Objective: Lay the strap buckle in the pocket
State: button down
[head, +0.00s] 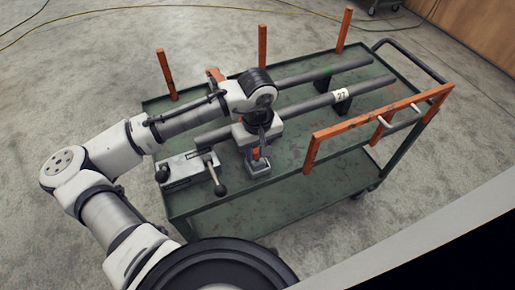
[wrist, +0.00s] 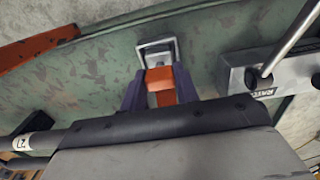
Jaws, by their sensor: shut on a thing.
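My gripper (head: 257,149) points down over the near left part of the green cart, fingers shut on an orange piece (head: 256,153), which I take to be the strap buckle. In the wrist view the orange buckle (wrist: 159,78) sits between the two dark fingers (wrist: 158,92).
A grey clamp block (head: 190,168) with lever handles stands close left of the pocket. Two dark pipes (head: 305,105) run along the cart top (head: 225,199), one with a tag 27 (head: 341,96). Orange posts (head: 166,75) and an orange rail (head: 380,118) edge the cart.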

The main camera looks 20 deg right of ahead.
jog(key=shift+f, duration=0.4)
jog(key=c, duration=1)
grip_release()
jog(key=shift+o, duration=0.2)
jog(key=shift+r, duration=0.1)
notch_tip(320, 180, up, 14)
jog(key=shift+f, duration=0.2)
